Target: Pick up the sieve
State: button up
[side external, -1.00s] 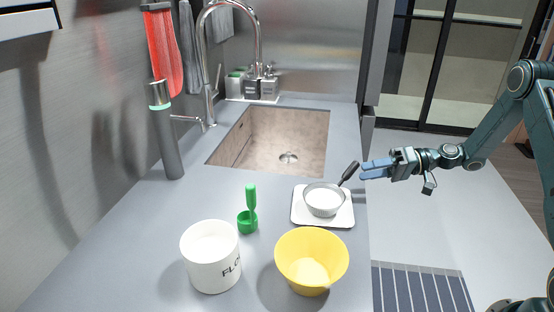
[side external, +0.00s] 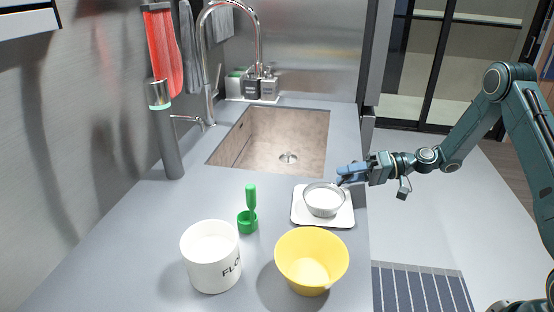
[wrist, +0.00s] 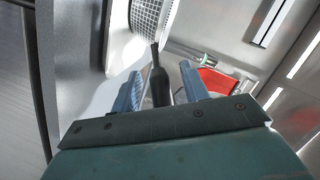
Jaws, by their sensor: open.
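The sieve (side external: 323,201) rests on a white square tray (side external: 336,219) on the counter in the side view. Its mesh bowl (wrist: 147,14) also shows at the top of the wrist view. Its black handle (wrist: 159,84) runs down between the two blue fingers of my gripper (wrist: 164,88). My gripper (side external: 343,175) is open, with a finger on each side of the handle and a gap visible on both sides. In the side view, my fingers hide most of the handle.
A yellow bowl (side external: 311,259), a white flour canister (side external: 210,257) and a green scoop (side external: 248,218) stand in front and to the left of the tray. A sink (side external: 270,140) with a tall tap (side external: 206,70) lies behind. The counter's right edge is close beside the tray.

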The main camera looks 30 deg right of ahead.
grip_shut()
jog(key=shift+r, duration=0.1)
dwell(0.3)
notch_tip(320, 180, up, 20)
dwell(0.8)
dwell(0.5)
